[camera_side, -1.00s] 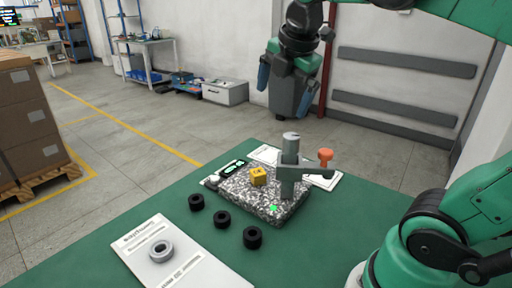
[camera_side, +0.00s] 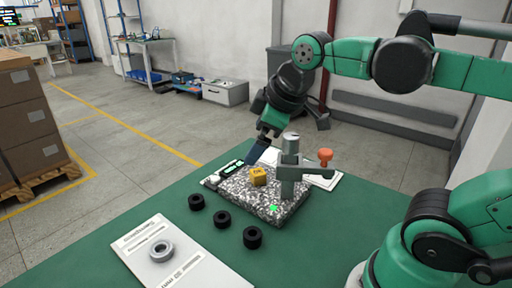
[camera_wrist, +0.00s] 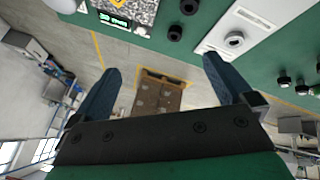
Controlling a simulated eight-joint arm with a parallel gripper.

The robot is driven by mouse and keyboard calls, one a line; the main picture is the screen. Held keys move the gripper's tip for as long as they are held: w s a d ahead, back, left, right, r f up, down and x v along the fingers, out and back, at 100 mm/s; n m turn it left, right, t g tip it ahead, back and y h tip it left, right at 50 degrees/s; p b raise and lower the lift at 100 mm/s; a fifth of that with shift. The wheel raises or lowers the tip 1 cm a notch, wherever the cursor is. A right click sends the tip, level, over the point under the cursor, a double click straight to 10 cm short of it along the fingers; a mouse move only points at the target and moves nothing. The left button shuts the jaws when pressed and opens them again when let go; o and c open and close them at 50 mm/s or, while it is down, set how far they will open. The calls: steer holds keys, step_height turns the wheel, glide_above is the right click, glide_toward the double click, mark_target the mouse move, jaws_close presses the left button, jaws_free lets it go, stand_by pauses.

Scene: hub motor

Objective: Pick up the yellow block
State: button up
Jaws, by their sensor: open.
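Three black rings (camera_side: 222,219) lie on the green table (camera_side: 190,255) in front of the slab. A grey ring (camera_side: 161,250) lies on a white sheet (camera_side: 185,272) at the front left. A small dark display (camera_side: 231,168) is at the slab's far left. The fixture's post stands close by the block.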

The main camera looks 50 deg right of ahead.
steer(key=f+m, duration=0.2)
steer(key=a+f+m, duration=0.1)
steer(key=f+m, duration=0.1)
steer(key=s+f+m+t, duration=0.1)
steer(key=f, duration=0.1)
steer(key=shift+s+a+f+m+y, duration=0.1)
steer(key=shift+a+f+m+y, duration=0.2)
steer(key=shift+a+m+y, duration=0.1)
steer(key=shift+c, duration=1.4)
steer(key=m+g, duration=0.6)
steer(key=g, duration=0.1)
glide_above(258, 172)
steer(key=f, duration=0.4)
steer(key=shift+a+f, duration=0.15)
steer(key=shift+a, duration=0.05)
steer(key=shift+d+f, duration=0.3)
steer(key=shift+f, duration=2.8)
